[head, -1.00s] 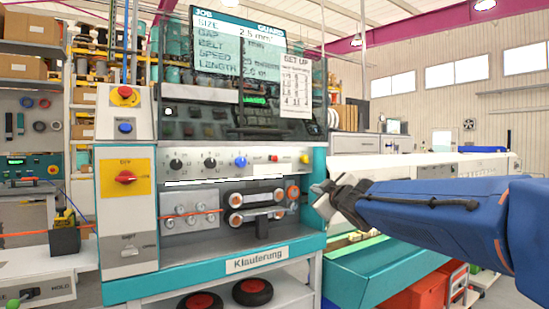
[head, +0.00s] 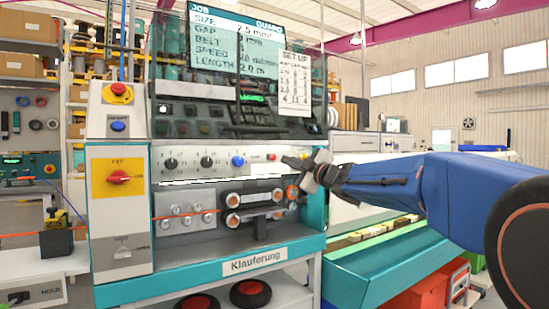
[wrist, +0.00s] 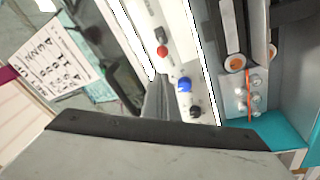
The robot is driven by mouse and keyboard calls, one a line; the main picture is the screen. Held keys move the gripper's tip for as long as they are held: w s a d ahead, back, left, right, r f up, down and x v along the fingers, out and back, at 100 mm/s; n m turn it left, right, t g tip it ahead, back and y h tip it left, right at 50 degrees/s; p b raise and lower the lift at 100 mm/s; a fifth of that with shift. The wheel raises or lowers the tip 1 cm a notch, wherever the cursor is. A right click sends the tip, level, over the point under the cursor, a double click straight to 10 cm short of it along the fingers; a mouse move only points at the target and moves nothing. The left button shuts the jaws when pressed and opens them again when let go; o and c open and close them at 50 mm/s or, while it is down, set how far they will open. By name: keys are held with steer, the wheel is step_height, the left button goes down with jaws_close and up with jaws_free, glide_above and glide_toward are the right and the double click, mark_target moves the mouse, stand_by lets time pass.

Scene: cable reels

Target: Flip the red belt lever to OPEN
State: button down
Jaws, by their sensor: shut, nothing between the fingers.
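I cannot make out a red belt lever for certain. The belt unit (head: 255,205), a dark block with orange-centred rollers, sits at the right of the machine's recess; it also shows at the upper right in the wrist view (wrist: 235,45). An orange-red round part (head: 292,192) is at its right end, just below my gripper. My gripper (head: 288,161) is shut and empty, pointing left across the machine's right front, near the knob row. Its fingers (wrist: 158,98) also show in the wrist view. A pale lever (head: 122,247) with faint lettering is on the lower left panel.
The knob row has a blue knob (head: 238,161) and black knobs. A red rotary switch (head: 119,177) sits on a yellow plate. A guard with a paper sheet (head: 295,83) stands above. A teal conveyor (head: 375,255) lies below my arm.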

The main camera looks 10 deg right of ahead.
mark_target(273, 157)
steer(key=x, duration=1)
steer(key=shift+d, duration=0.2)
steer(key=shift+s+d+n+y, duration=0.1)
steer(key=shift+d+n+y, duration=0.05)
steer(key=shift+n+y, duration=0.3)
